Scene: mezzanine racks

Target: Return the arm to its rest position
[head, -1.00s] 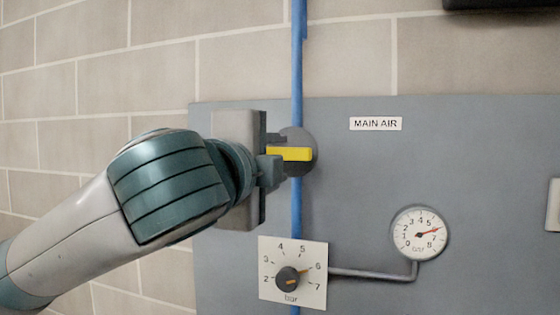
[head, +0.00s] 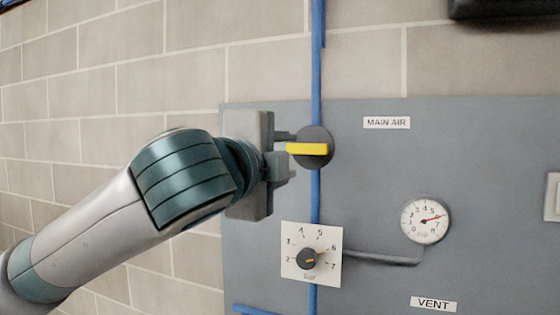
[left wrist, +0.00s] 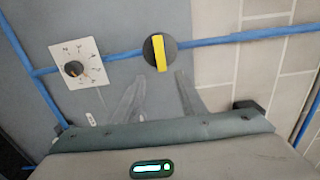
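My left gripper (head: 284,153) is just left of the yellow valve handle (head: 309,149) in the head view. Its fingers are apart, with nothing between them. The handle lies level across a dark round base on the blue pipe (head: 316,75), near the MAIN AIR label (head: 387,123). In the left wrist view the same yellow handle (left wrist: 159,54) shows just beyond the open fingertips (left wrist: 161,78). My left arm reaches in from the lower left. My right gripper is not in view.
A grey panel (head: 480,150) on the block wall carries a regulator dial (head: 325,236), a round pressure gauge (head: 425,219) and a VENT label (head: 433,304). A black object (head: 498,8) is at the top right. Bare wall (head: 90,95) lies left of the panel.

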